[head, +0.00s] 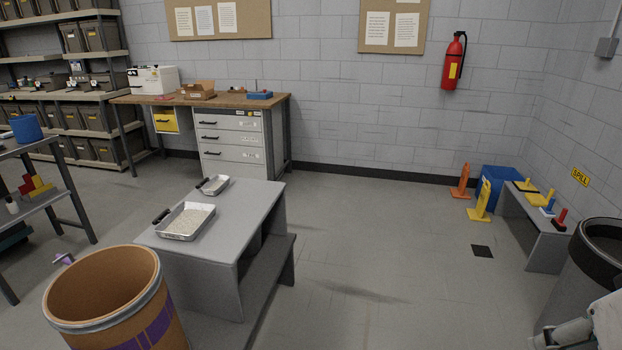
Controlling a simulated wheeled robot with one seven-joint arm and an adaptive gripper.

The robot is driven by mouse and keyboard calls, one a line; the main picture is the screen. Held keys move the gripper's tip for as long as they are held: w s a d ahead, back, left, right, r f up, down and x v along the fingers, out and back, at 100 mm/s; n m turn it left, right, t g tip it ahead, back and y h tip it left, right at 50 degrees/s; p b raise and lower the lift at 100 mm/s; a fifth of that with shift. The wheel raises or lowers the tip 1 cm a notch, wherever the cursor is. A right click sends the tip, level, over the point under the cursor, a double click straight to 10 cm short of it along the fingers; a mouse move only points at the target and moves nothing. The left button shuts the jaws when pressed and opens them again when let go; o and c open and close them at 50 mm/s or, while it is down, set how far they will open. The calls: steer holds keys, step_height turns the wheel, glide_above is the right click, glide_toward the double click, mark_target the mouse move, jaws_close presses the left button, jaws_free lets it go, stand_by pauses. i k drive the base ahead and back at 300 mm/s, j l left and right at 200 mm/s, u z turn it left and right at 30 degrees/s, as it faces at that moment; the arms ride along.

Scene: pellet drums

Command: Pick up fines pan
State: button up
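Two shallow metal pans with black handles stand on a low grey bench (225,222) left of centre. The nearer, larger pan (186,237) holds pale granular material. The farther, smaller pan (213,186) also has pale contents. Both handles point to the left. I cannot tell from their looks which one is the fines pan. A pale piece of my arm shows at the lower right corner, far from both pans. My gripper's fingers are not in view.
A brown drum (108,290) stands just in front of the bench at left. A dark-rimmed grey bin (575,280) is at right, near a low bench with small coloured items (535,230). Yellow (482,200) and orange markers stand behind. The middle floor is clear.

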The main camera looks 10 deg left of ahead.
mark_target(185, 223)
steer(key=i, duration=0.95)
steer(key=i+u, duration=0.15)
steer(key=i, duration=0.75)
steer(key=i+u, duration=0.35)
steer(key=i, duration=0.15)
steer(key=i+l+u, duration=0.3)
steer(key=i, duration=0.15)
steer(key=i+u, duration=0.15)
steer(key=u, duration=0.35)
steer(key=i+u, duration=0.15)
steer(key=u, duration=0.3)
steer(key=i+l+u, duration=0.1)
steer(key=u, duration=0.4)
steer(key=i+l+u, duration=0.2)
steer(key=u, duration=0.25)
steer(key=i+l+u, duration=0.1)
steer(key=u, duration=0.3)
steer(key=i+l+u, duration=0.2)
steer(key=u, duration=0.25)
